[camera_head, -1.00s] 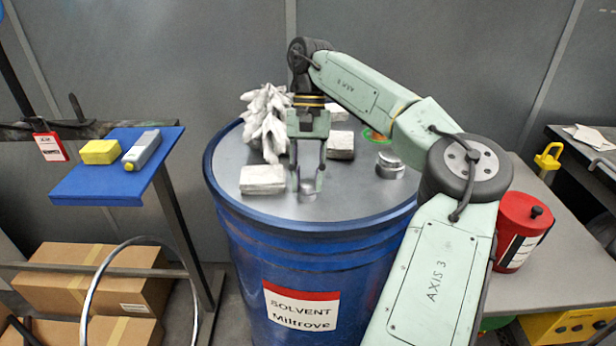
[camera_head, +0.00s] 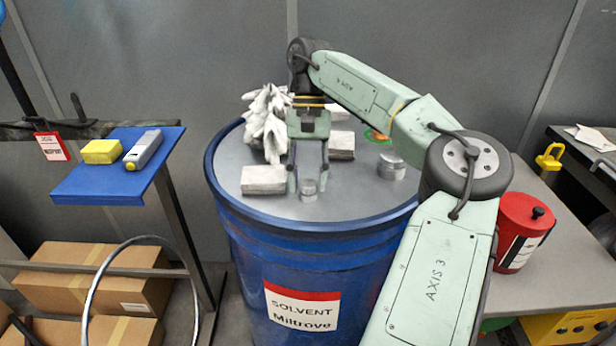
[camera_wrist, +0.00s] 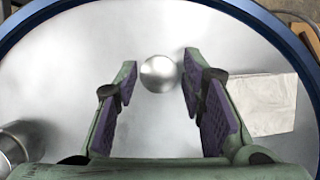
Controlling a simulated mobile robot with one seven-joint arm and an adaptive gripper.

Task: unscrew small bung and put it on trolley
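The small bung (camera_head: 308,190) is a short silver cylinder near the front of the grey lid (camera_head: 345,205) of the blue solvent drum (camera_head: 365,258). In the wrist view the bung (camera_wrist: 158,73) shows as a round metal disc between and slightly beyond the fingertips, with a gap on each side. My gripper (camera_head: 308,180) points down over it and is open; it also shows in the wrist view (camera_wrist: 160,82). A larger silver bung (camera_head: 390,166) sits on the lid further right. The trolley (camera_head: 105,190) with a blue top stands at the left.
The trolley top holds a yellow sponge (camera_head: 100,151) and a grey bottle (camera_head: 143,150); its front part is bare. White blocks (camera_head: 264,180) and white gloves (camera_head: 266,125) lie on the lid near my gripper. A red can (camera_head: 522,232) stands on the bench at right.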

